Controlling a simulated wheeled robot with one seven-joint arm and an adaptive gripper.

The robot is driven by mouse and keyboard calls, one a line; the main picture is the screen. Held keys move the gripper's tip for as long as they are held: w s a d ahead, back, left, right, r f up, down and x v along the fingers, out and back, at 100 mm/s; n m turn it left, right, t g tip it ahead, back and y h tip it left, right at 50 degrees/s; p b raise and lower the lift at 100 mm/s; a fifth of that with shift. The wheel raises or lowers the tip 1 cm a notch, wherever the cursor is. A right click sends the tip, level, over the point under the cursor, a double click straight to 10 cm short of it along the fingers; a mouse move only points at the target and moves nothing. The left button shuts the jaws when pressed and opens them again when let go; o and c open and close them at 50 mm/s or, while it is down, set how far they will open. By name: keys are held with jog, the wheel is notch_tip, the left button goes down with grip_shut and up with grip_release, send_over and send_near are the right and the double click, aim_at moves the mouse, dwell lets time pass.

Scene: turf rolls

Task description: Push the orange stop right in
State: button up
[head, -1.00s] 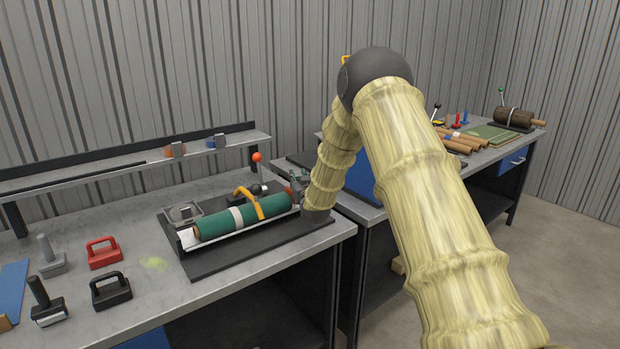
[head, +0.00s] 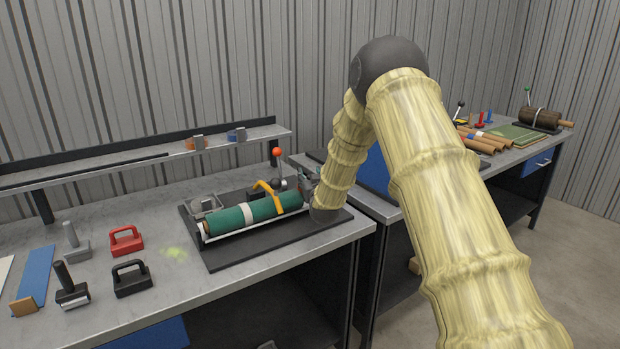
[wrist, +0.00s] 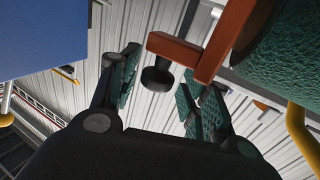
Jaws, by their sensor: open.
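The orange stop (wrist: 226,42) shows in the wrist view as a flat, angled orange-brown piece beside the end of the green turf roll (wrist: 288,38). A black knob (wrist: 158,79) is on its left arm. My gripper (wrist: 162,90) is open, with one green-padded finger on each side of the knob in the picture. I cannot tell whether either finger touches it. In the head view my gripper (head: 306,183) is at the right end of the green roll (head: 245,215), which lies in a white cradle. The stop is mostly hidden there.
A yellow strap (head: 266,196) crosses the roll. A lever with an orange ball (head: 277,152) stands behind. A red handled block (head: 126,241) and a black one (head: 132,279) sit left on the bench. A shelf (head: 140,155) runs along the back.

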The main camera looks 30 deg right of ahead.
jog(key=v, duration=1.2)
dwell(0.4)
